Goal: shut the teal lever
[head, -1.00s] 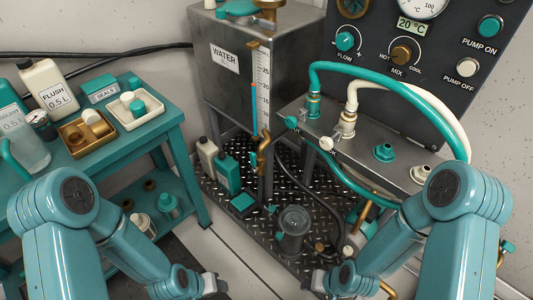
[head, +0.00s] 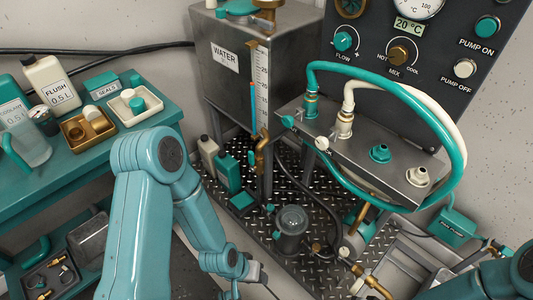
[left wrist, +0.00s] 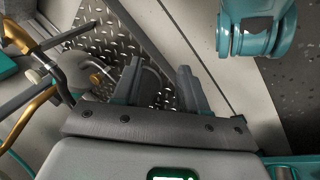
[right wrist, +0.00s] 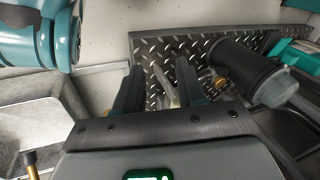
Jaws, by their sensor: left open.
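The teal lever (head: 288,121) sits on a valve at the left end of the steel manifold (head: 400,189), below the teal hose's fitting. It is small in the head view, so its exact angle is hard to tell. I cannot make it out in either wrist view. My left gripper (left wrist: 160,82) shows in the left wrist view with its fingers apart and nothing between them, above the floor and tread plate. My right gripper (right wrist: 158,85) also has its fingers apart; a pale part shows beyond them.
A white lever (head: 322,143) sits right of the teal one. A teal hose (head: 400,88) and a cream hose arch over the manifold. The water tank (head: 245,75) stands behind left. The teal cart (head: 165,108) with bottles and trays is at left. The tread plate (head: 265,235) carries bottles and a pump.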

